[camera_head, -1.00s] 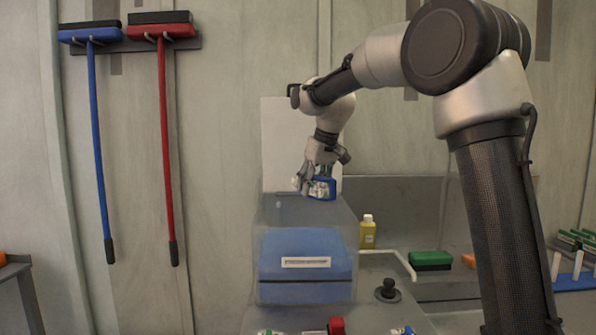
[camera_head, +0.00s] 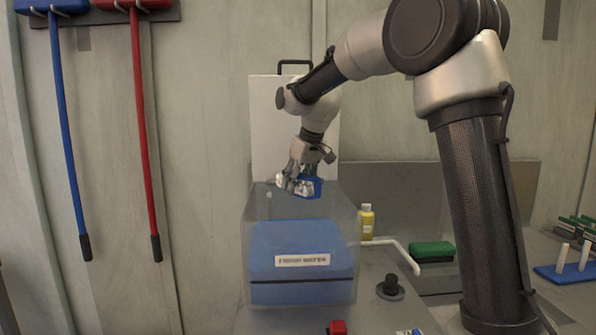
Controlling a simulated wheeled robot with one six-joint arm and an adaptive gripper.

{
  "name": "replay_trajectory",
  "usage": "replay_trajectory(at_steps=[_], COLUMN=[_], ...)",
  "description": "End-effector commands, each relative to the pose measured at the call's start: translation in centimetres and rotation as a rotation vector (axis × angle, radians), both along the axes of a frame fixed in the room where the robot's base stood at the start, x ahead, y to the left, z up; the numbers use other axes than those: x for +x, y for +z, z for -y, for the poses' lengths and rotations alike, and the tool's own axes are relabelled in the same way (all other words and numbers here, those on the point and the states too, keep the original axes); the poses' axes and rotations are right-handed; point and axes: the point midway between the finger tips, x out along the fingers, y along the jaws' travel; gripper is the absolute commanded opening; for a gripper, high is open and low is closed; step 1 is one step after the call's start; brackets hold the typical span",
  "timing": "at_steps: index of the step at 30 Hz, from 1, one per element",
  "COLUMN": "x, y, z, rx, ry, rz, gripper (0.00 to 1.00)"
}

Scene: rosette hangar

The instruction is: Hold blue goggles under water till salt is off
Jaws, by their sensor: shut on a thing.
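My gripper (camera_head: 296,184) is shut on the blue goggles (camera_head: 313,187). It holds them above a blue box-shaped thing (camera_head: 300,240) inside a clear container (camera_head: 343,213). The goggles' lower edge appears at about the height of the container's top; I cannot tell if they touch anything. A label on the blue thing seems to read "fresh water" (camera_head: 302,260). I cannot make out any salt on the goggles. The gripper fingers hide part of them.
A white bent pipe (camera_head: 401,254), a black knob (camera_head: 390,287), a yellow bottle (camera_head: 367,222) and a green brush (camera_head: 432,251) are right of the container. A red object (camera_head: 337,327) is in front. A white board (camera_head: 276,130) stands behind. Blue and red brooms hang at left.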

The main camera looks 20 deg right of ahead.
Motion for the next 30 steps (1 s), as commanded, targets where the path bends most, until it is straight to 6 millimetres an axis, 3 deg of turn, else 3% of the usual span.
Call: replay_trajectory(at_steps=[30], x=[0.0], y=[-13.6], z=[0.0], rx=[0.0], ry=[-0.001], rz=[-0.004], gripper=[0.23])
